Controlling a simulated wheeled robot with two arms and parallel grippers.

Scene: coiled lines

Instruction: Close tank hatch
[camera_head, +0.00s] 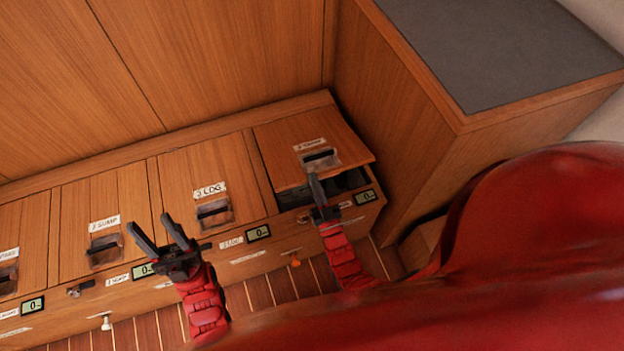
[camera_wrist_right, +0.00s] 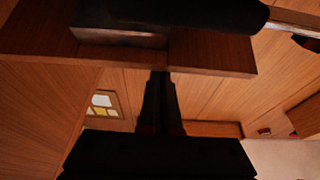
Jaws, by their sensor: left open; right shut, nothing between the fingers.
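The rightmost wooden hatch (camera_head: 280,152) in the row is partly raised, with a dark gap under its front edge. It has a white label, too small to read surely, and a dark recessed handle (camera_head: 320,159). My right gripper (camera_head: 315,183) is shut and empty at the hatch's front edge, just below the handle; contact cannot be told. In the right wrist view its fingers (camera_wrist_right: 161,78) point toward a wooden panel (camera_wrist_right: 215,55) with a metal fitting. My left gripper (camera_head: 160,230) is open and empty, in front of the neighbouring hatches.
Hatches labelled LOG (camera_head: 180,180) and SUMP (camera_head: 75,205) lie flat to the left. Small displays (camera_head: 258,233) and an orange knob (camera_head: 295,262) line the front face. A tall wooden cabinet with a grey top (camera_head: 500,50) stands close on the right.

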